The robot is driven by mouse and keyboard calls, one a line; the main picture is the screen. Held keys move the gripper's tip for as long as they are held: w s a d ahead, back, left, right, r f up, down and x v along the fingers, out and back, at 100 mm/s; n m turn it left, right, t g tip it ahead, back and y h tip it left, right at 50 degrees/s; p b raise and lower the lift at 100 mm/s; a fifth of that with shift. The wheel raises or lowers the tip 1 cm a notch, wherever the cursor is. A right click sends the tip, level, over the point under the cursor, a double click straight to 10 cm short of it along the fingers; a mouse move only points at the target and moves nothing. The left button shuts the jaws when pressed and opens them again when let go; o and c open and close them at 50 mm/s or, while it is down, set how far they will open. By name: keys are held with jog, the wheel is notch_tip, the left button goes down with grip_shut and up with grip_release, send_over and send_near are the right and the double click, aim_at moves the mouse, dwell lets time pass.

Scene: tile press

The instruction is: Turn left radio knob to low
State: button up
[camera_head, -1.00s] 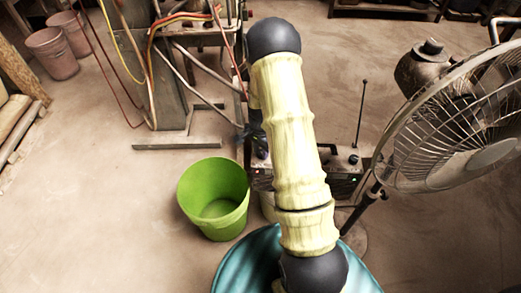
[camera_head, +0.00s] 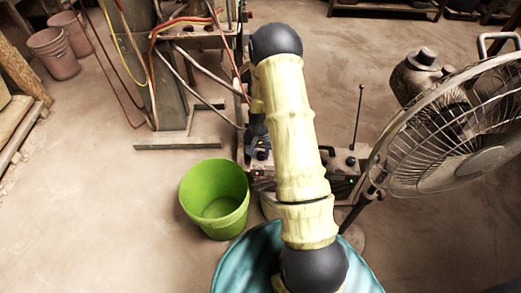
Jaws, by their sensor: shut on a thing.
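The radio (camera_head: 343,184) stands on the floor behind my arm, which hides its middle. Its right end shows a dark knob (camera_head: 351,161) and an upright antenna. The left radio knob (camera_head: 262,154) is at the radio's left end, mostly covered by my gripper. My gripper (camera_head: 257,146) is small and dark in the head view, pointing down at that knob. It is shut on the left knob; the fingers themselves are hard to make out. The knob's setting cannot be read.
A green bucket (camera_head: 214,222) stands just left of the radio. A large fan (camera_head: 455,130) stands close on the right. A metal stand with hoses (camera_head: 180,75) is behind on the left.

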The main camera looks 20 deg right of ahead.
aim_at(261, 154)
jog(key=n+p, duration=0.2)
jog(key=n, duration=0.3)
jog(key=shift+r+n, duration=0.15)
jog(key=shift+n, duration=0.25)
jog(key=n+p, duration=0.2)
jog(key=n, duration=0.3)
jog(key=n+p, duration=0.2)
jog(key=n, duration=0.3)
jog(key=shift+d+n+p, duration=0.1)
jog(key=shift+n+p, duration=0.2)
jog(key=shift+n, duration=0.1)
jog(key=n+p, duration=0.1)
jog(key=n, duration=0.3)
jog(key=shift+n+p, duration=0.35)
jog(key=shift+n, duration=0.05)
jog(key=o, duration=1)
notch_tip(261, 154, up, 17)
jog(key=shift+r+p, duration=0.1)
jog(key=shift+p, duration=0.8)
